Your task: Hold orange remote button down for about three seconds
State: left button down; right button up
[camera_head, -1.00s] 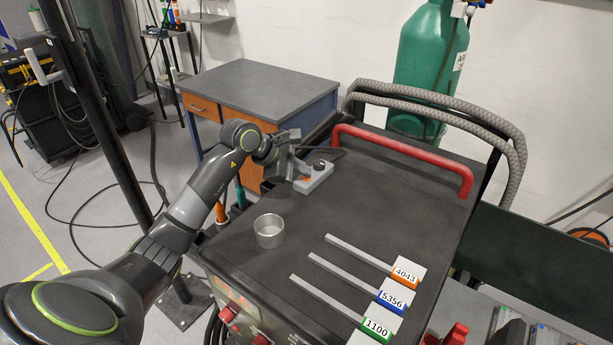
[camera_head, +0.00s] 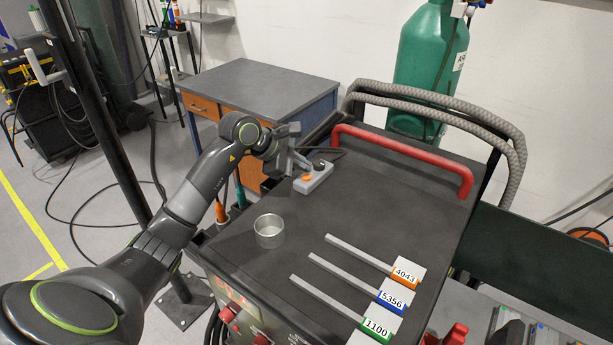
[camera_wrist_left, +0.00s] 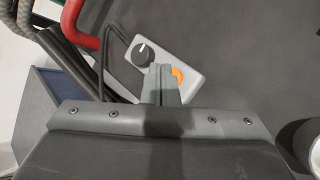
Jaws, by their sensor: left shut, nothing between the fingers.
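The grey remote (camera_head: 319,179) lies on the dark top of the cart, with an orange button (camera_head: 306,177) and a black knob (camera_head: 319,167). My left gripper (camera_head: 303,163) is shut and empty, just above and beside the remote at its left. In the left wrist view, the shut fingertips (camera_wrist_left: 161,72) overlap the remote (camera_wrist_left: 190,56) beside the black knob (camera_wrist_left: 143,54) and cover part of the orange button (camera_wrist_left: 178,76). I see a gap between fingers and button in the head view. My right gripper is not in view.
A metal cup (camera_head: 269,231) stands on the cart top (camera_head: 350,205). Labelled holders with rods (camera_head: 357,258) lie to the right front. A red handle (camera_head: 402,158) runs along the back edge. A cable leaves the remote's far end. The middle of the top is clear.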

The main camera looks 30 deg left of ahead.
pick_arm(q)
jog(key=shift+r+p, duration=0.85)
jog(key=shift+r, duration=1.7)
jog(key=shift+f, duration=0.1)
